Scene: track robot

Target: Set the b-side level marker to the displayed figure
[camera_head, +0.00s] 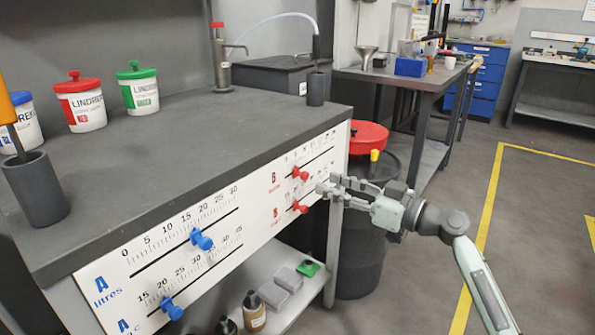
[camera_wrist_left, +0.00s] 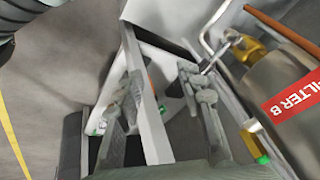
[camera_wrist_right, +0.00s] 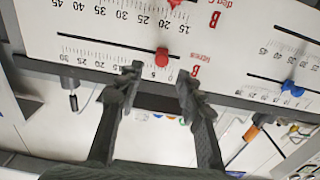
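On the white front panel, the B side (camera_head: 275,178) has two red markers on slotted scales, an upper one (camera_head: 300,173) and a lower one (camera_head: 299,207). My right gripper (camera_head: 332,186) is just to the right of them, apart from both. In the right wrist view the panel appears upside down; the litres marker (camera_wrist_right: 162,57) lies beyond and between the open fingertips (camera_wrist_right: 159,76), and the other red marker shows at the top edge. My left gripper (camera_wrist_left: 162,84) is open and empty, seen only in the left wrist view. I cannot read a displayed figure.
The A side (camera_head: 100,285) has two blue markers (camera_head: 201,239). Lidded tubs (camera_head: 82,102) stand on the dark bench top. A red-lidded drum (camera_head: 366,138) stands behind my right gripper. A FILTER B cylinder (camera_wrist_left: 295,100) is close to the left gripper. Floor at the right is open.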

